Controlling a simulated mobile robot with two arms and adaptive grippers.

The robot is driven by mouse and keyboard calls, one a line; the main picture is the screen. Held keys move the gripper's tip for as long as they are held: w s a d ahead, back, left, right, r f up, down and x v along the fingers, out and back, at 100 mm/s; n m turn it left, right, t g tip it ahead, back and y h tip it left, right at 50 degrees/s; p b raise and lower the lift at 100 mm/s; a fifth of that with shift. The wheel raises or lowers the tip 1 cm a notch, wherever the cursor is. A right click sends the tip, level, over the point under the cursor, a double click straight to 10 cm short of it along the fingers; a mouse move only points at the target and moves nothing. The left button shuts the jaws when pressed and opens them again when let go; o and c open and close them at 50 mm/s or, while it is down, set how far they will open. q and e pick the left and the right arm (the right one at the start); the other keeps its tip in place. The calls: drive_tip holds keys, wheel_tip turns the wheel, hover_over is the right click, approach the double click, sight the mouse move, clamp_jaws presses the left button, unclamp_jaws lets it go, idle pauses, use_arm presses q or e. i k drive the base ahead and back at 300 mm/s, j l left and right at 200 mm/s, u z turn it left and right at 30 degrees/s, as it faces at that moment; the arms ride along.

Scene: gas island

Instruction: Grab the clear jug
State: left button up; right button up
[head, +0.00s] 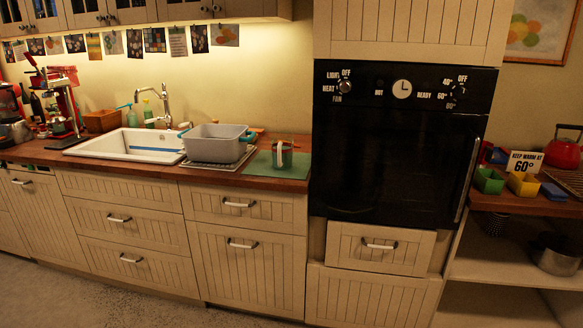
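A small jug-like vessel (287,157) with a pale upright handle stands on a green mat (262,170) at the right end of the wooden counter. It looks see-through, with green showing in it, but it is too small to be sure it is the clear jug. Neither of my grippers is in the head view.
A grey tub (212,146) on a rack stands left of the mat, beside the white sink (125,146). The tall black oven (400,150) rises just right of the mat. Shelves at the right hold a red kettle (562,153) and small coloured boxes. Floor shows at lower left.

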sight(282, 142)
drive_tip(key=i+l, duration=0.1)
drive_tip(key=i, duration=0.45)
drive_tip(key=i+l+u, duration=0.1)
drive_tip(key=i, duration=0.45)
drive_tip(key=i+j, duration=0.25)
drive_tip(key=i, duration=0.15)
drive_tip(key=i+j+u, duration=0.1)
drive_tip(key=i+j, duration=0.4)
drive_tip(key=i, duration=0.3)
